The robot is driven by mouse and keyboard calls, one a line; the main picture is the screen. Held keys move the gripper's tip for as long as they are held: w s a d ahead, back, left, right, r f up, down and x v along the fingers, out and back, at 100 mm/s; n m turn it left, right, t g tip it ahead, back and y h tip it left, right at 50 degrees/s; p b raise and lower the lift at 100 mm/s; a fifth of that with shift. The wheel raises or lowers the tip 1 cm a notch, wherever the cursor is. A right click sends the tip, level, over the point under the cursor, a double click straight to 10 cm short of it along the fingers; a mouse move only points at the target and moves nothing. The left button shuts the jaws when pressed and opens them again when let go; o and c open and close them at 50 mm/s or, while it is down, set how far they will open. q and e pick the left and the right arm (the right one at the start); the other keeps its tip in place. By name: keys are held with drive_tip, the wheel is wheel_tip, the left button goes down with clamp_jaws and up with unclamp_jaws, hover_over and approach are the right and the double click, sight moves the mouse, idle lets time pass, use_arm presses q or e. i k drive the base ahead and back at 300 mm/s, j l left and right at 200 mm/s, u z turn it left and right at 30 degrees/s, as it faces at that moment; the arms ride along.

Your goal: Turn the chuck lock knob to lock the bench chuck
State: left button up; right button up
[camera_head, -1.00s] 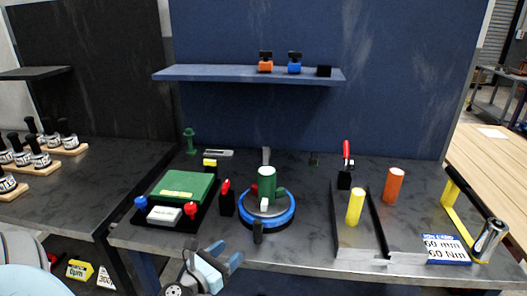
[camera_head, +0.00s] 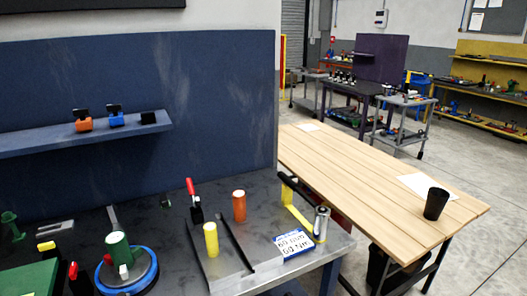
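The bench chuck shows at the lower left of the head view as a round base with a blue ring (camera_head: 150,272). A green cylinder (camera_head: 118,247) stands upright in its middle. A small white block (camera_head: 124,271) sits at the cylinder's front, and a bit of red shows at its left side. I cannot tell which part is the chuck lock knob, or whether it is locked. Neither of my grippers is in view.
On the same bench are a yellow cylinder (camera_head: 210,240), an orange cylinder (camera_head: 239,206), a red-handled clamp (camera_head: 194,203), a sign card (camera_head: 293,244) and a silver can (camera_head: 321,224). A green block (camera_head: 28,283) lies left of the chuck. A wooden table (camera_head: 370,180) with a black cup (camera_head: 435,204) stands right.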

sight(74, 274)
drive_tip(key=u, duration=1.3)
